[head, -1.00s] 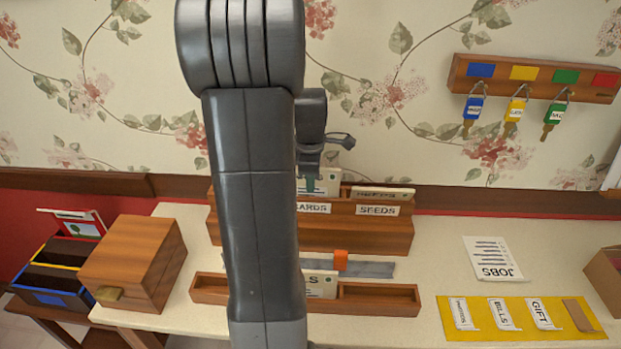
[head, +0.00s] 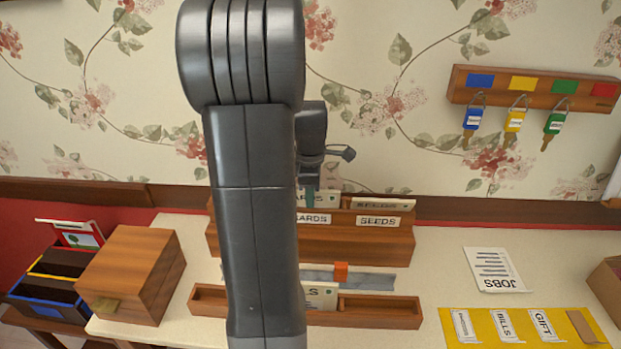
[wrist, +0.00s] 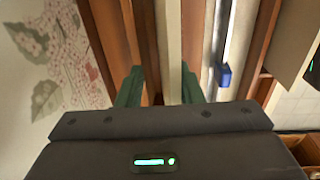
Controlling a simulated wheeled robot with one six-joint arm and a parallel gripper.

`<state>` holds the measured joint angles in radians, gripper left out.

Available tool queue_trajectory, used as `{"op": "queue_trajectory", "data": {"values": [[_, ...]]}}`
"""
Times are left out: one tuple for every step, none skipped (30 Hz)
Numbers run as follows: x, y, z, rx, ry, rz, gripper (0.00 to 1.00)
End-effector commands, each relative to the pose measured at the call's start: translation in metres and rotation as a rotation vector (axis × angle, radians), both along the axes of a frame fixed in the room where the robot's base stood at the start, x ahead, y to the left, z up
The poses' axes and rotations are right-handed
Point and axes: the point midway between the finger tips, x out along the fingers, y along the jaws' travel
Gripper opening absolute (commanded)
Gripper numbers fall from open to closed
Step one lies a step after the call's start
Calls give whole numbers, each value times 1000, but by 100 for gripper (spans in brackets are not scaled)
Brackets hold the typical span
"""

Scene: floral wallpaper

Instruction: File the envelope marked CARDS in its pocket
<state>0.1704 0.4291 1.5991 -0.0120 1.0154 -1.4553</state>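A wooden rack (head: 300,240) on the table has pockets labelled CARDS (head: 313,219) and SEEDS. The CARDS envelope (head: 318,199) stands low in the pocket behind the CARDS label, its top edge and part of its lettering showing. My arm hides the rack's left part. My gripper (head: 311,194) is at that pocket, pointing down. In the wrist view its green fingers (wrist: 160,88) are apart on either side of a cream strip, apparently the envelope's top edge, with a gap at the left finger.
A SEEDS envelope (head: 382,204) stands in the right pocket. In front lie a grey strip with an orange piece (head: 341,272) and a wooden tray (head: 380,312) holding another envelope. A wooden box (head: 130,275) is left. A yellow mat (head: 470,342) and JOBS sheet (head: 495,269) are right.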

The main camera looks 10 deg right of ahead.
Motion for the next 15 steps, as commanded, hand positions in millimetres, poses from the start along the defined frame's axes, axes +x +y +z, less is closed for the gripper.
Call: {"op": "queue_trajectory", "data": {"values": [[0,0,7,-1,-4,0,33],[0,0,11,0,-5,0,33],[-1,0,18,0,-5,0,33],[-1,1,24,-1,-7,0,33],[-2,1,31,-1,-7,0,33],[-3,1,40,-1,-7,0,33],[-3,1,47,-1,-8,0,33],[-4,1,54,-1,-8,0,33],[-5,2,64,-1,-7,0,33],[-5,2,71,-1,-8,0,33],[-7,2,78,-1,-7,0,33],[-7,2,86,-1,-7,0,33],[-8,2,92,-1,-7,0,33],[-8,2,98,0,-5,0,33],[-9,3,105,-1,-6,0,33]]}}
